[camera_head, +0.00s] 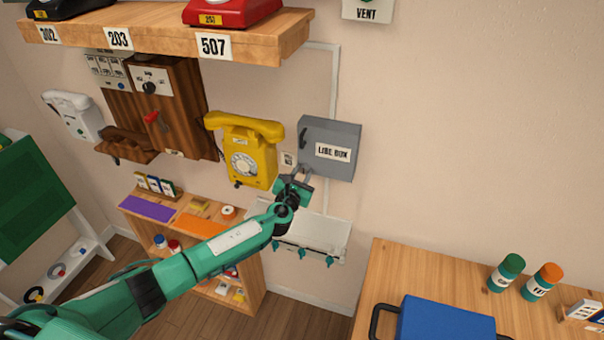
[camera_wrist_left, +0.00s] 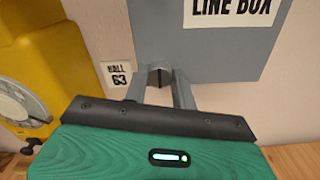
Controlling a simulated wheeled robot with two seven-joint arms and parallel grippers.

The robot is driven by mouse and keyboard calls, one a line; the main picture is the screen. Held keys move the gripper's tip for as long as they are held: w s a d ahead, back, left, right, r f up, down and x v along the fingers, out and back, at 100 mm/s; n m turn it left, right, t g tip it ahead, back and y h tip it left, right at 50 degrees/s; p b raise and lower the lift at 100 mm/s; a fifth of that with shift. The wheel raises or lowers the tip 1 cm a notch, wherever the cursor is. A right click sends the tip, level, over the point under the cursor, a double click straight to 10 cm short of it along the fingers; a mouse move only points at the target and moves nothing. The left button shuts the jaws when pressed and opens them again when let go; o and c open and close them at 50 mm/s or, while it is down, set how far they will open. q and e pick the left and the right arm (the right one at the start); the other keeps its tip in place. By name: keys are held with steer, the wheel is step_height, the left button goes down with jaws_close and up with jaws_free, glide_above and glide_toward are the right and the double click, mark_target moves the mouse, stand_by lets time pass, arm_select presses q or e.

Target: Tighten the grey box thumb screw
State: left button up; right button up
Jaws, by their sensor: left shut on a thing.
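The grey box (camera_head: 318,136) labelled LINE BOX hangs on the wall right of the yellow phone (camera_head: 243,150). Its lower part also shows in the left wrist view (camera_wrist_left: 225,52). The thumb screw (camera_wrist_left: 158,76) is a small dark slotted piece at the box's lower left edge. My left gripper (camera_head: 302,172) reaches up to that edge. In the left wrist view its two grey fingers (camera_wrist_left: 160,84) stand either side of the thumb screw and are shut on it. In the head view the screw is hidden behind the gripper. My right gripper is not in view.
A small HALL 63 tag (camera_wrist_left: 116,74) is on the wall just left of the fingers. A white rack with teal hooks (camera_head: 320,235) is below the box. A wooden shelf (camera_head: 150,36) is above left. A table with a blue case (camera_head: 445,318) is at lower right.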

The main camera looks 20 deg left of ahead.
arm_select(q)
steer(key=o, duration=1)
steer(key=shift+s+a+f+b, duration=0.15)
steer(key=shift+s+b, duration=0.7)
steer(key=shift+s, duration=2.6)
steer(key=shift+s+a+r+b, duration=0.15)
steer(key=shift+s+b, duration=0.65)
steer(key=shift+s, duration=2.65)
steer(key=shift+f, duration=0.1)
